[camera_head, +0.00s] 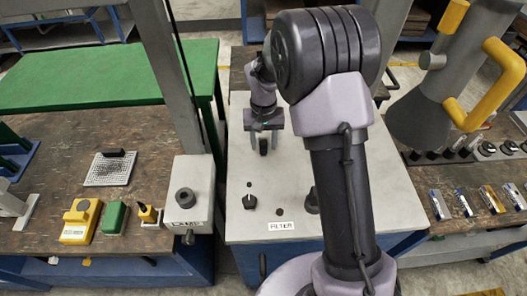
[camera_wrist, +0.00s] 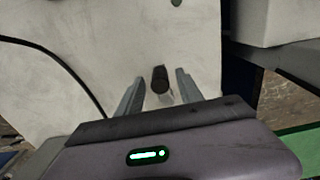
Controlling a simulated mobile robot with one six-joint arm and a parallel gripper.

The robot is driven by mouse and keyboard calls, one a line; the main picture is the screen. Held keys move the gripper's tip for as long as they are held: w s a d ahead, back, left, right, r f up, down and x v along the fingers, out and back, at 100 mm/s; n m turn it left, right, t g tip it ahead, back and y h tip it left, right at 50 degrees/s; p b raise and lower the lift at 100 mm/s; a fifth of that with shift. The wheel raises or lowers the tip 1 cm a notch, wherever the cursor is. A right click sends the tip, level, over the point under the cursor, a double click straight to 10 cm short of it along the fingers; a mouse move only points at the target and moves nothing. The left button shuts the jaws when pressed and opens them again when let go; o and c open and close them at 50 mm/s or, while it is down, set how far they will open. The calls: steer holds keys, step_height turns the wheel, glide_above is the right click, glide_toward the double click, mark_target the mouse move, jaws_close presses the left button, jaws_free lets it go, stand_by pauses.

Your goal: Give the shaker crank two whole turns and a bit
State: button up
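A small dark upright handle (camera_head: 263,147), which looks like the shaker crank's grip, stands on the pale panel top (camera_head: 285,180). In the wrist view the dark handle (camera_wrist: 160,80) rises from a lighter grey piece, and the rest of the crank is hidden or hard to make out. My gripper (camera_head: 264,141) points down over it with one finger on each side. In the wrist view my gripper (camera_wrist: 158,84) is open, with gaps between the handle and both fingers.
Dark knobs (camera_head: 249,202) stand nearer on the panel by a FILTER label (camera_head: 281,226). A LAMP box (camera_head: 190,197) is at left, beside a yellow device (camera_head: 80,221) and a green block (camera_head: 114,217). A grey body with yellow handles (camera_head: 490,85) stands at right.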

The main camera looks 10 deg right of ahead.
step_height(320, 180, up, 8)
steer(key=p, duration=0.6)
steer(key=shift+r, duration=0.15)
